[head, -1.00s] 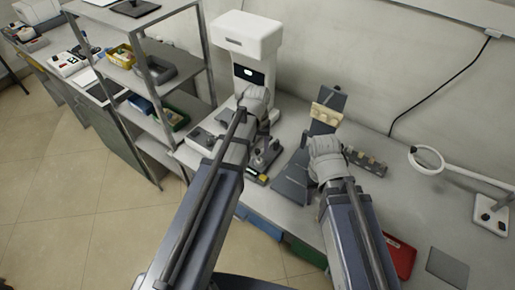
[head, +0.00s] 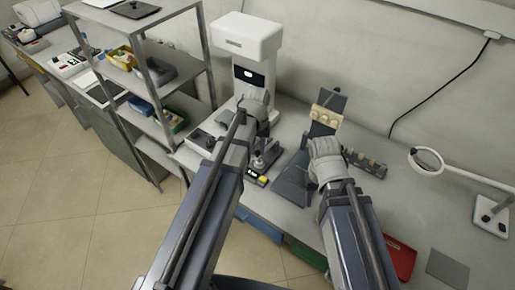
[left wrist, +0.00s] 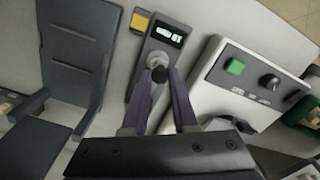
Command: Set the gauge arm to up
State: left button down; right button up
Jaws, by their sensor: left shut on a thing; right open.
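The gauge (left wrist: 168,37) is a dark slim box with a lit display and a yellow square at one end. It also shows in the head view (head: 257,179), in front of the white machine. My left gripper (left wrist: 160,88) is shut on this knob, one finger at each side. It also shows in the head view (head: 265,158) above the gauge. The arm's shaft is mostly hidden by the fingers. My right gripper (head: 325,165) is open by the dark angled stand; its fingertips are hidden.
The white machine (head: 247,38) stands behind my left gripper. A control box (left wrist: 235,85) with a green button and black knob is close beside the gauge. The dark stand (head: 291,186) is to its right. A metal shelf (head: 207,60) stands left; a ring lamp (head: 427,158) stands right.

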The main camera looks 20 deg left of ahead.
dwell(0.8)
pick_arm(q)
jog(key=shift+w+d+r+p, duration=0.15)
jog(key=shift+w+r+p, duration=0.3)
jog(key=shift+r+p, duration=0.2)
jog(key=w+r+p, duration=0.1)
jog(key=w+d+r+p, duration=0.1)
jog(key=w+r+p, duration=0.1)
jog(key=shift+w+d, duration=0.1)
jog(key=shift+w, duration=0.05)
jog(key=shift+g, duration=0.3)
jog(key=w, duration=0.1)
jog(key=w+d, duration=0.1)
jog(key=w, duration=0.1)
jog(key=w+r+p, duration=0.1)
jog(key=shift+w+d+r, duration=0.1)
jog(key=shift+w+d, duration=0.25)
jog(key=shift+w, duration=0.05)
jog(key=c, duration=1.6)
grip_release()
jog(key=shift+s, duration=0.1)
jog(key=c, duration=1.4)
grip_release()
jog(key=shift+s+d, duration=0.1)
jog(key=shift+d, duration=0.05)
jog(key=shift+o, duration=0.8)
jog(key=shift+s, duration=0.1)
jog(key=o, duration=0.6)
jog(key=shift+a, duration=0.2)
jog(key=shift+c, duration=0.2)
